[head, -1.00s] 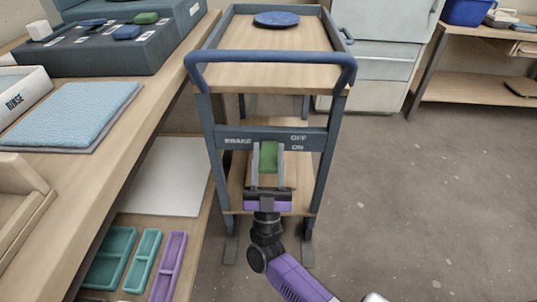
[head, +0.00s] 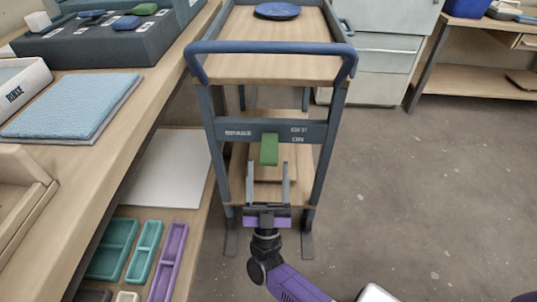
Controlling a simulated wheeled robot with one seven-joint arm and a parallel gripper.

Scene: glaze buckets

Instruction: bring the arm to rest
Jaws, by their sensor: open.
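My gripper (head: 268,178) is open and empty in the head view, in front of the cart's near end. Its two grey fingers point away from me toward the cart, below a green brake lever (head: 268,149). A gap shows between the fingertips and the lever. My purple arm reaches in from the lower right.
The cart (head: 270,68) has a blue handle and carries a blue plate (head: 277,10). A workbench (head: 120,100) with a blue mat (head: 70,105) runs along the left. Teal trays (head: 113,248) and a purple tray (head: 170,258) lie on its lower shelf. Open floor (head: 430,190) is at the right.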

